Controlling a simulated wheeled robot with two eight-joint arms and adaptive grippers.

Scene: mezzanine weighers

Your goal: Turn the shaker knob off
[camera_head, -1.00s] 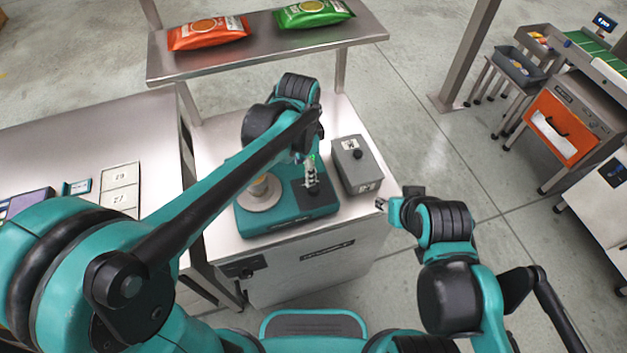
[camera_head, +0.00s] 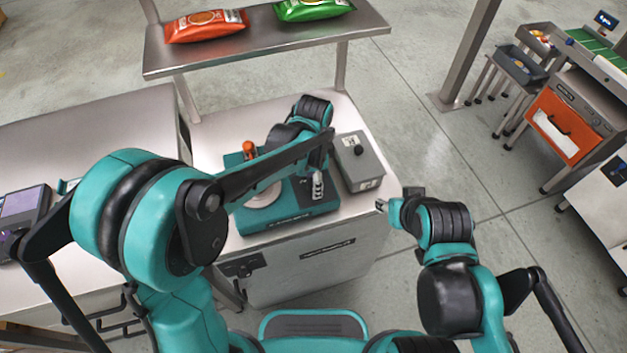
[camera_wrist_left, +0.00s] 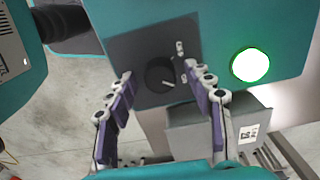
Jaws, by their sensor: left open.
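The teal shaker (camera_head: 290,222) sits on the metal cabinet top, with a round pale pan (camera_head: 262,196) on it. In the left wrist view its black knob (camera_wrist_left: 160,74) sits on a dark panel, with a white pointer line towards lower right. A lamp (camera_wrist_left: 250,64) beside the knob glows green. My left gripper (camera_wrist_left: 157,72) is open, with one purple-padded finger on each side of the knob; contact cannot be told. It also shows over the shaker in the head view (camera_head: 317,186). My right gripper (camera_head: 381,205) hangs off the cabinet's right edge, apart from the shaker.
A grey box (camera_head: 360,163) stands right of the shaker. An orange-topped handle (camera_head: 249,150) rises behind the pan. A shelf (camera_head: 265,42) above holds an orange bag (camera_head: 205,25) and a green bag (camera_head: 312,9).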

